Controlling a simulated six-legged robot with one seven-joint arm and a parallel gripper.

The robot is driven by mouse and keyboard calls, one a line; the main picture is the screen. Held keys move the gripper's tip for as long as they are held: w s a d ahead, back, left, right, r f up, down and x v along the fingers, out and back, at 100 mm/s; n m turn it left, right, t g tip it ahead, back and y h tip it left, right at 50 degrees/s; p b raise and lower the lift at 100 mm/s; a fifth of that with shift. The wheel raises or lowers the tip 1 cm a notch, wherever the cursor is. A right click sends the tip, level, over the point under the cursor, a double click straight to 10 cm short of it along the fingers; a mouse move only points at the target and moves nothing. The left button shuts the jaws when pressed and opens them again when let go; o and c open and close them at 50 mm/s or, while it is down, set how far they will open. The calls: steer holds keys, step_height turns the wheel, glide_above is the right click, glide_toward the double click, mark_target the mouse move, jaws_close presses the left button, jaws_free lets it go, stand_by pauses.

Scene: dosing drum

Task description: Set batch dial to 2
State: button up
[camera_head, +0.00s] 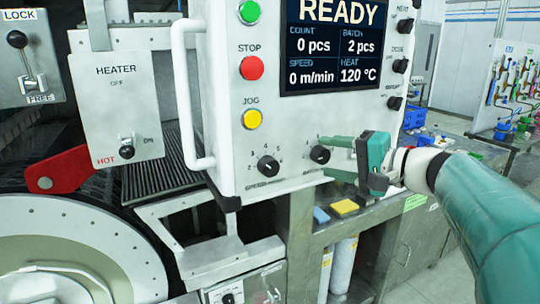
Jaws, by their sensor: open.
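The batch dial (320,154) is most likely the right black knob low on the white control panel; its label is hidden by my gripper. The screen (333,45) reads "READY", with batch at 2 pcs, count 0 pcs, speed 0 m/min and heat 120 °C. My teal gripper (328,157) comes in from the right. It is open, one finger above the knob and one below it in the picture. I cannot tell whether either finger touches the knob. The knob's pointer is too small to read surely.
The speed dial (268,166) sits left on the same panel. Green (249,12), red (252,68) and yellow (252,119) buttons stand above it. A white handle (183,95) sticks out at the panel's left edge. A bench with a yellow sponge (345,207) lies below.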

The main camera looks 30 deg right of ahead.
steer(key=v, duration=1.2)
steer(key=shift+s, duration=0.2)
steer(key=w+a+f+n+g+h, duration=0.1)
steer(key=a+f+n+g+h, duration=0.5)
steer(key=a+f, duration=1.7)
steer(key=a+n+g, duration=0.3)
steer(key=n, duration=0.2)
steer(key=shift+w+a+f+n+g, duration=0.3)
steer(key=shift+f, duration=0.1)
